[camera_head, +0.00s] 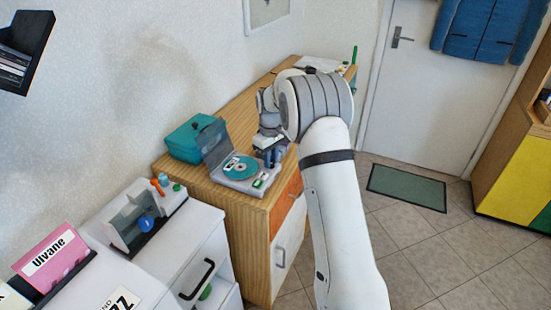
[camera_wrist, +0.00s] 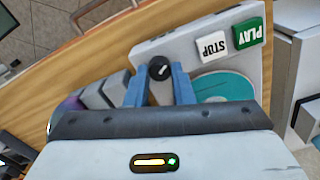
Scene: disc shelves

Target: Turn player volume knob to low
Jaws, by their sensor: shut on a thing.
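The grey disc player (camera_head: 232,184) stands on the wooden cabinet with its lid (camera_head: 212,140) raised and a teal disc (camera_head: 240,168) inside. In the wrist view, the player (camera_wrist: 190,45) shows a white STOP button (camera_wrist: 211,45) and a green PLAY button (camera_wrist: 247,33), both upside down. The black round volume knob (camera_wrist: 159,67) has a short white pointer mark, slanted in this view. My gripper (camera_wrist: 160,80) has its two blue fingers shut on the knob, one on each side. In the head view, my gripper (camera_head: 270,158) is at the player's right side and hides the knob.
A teal box (camera_head: 190,142) stands left of the player on the wooden cabinet (camera_head: 225,198). A white cabinet with a grey device (camera_head: 135,220) is at the front left. A door (camera_head: 420,90) and a green mat (camera_head: 405,190) are at the right.

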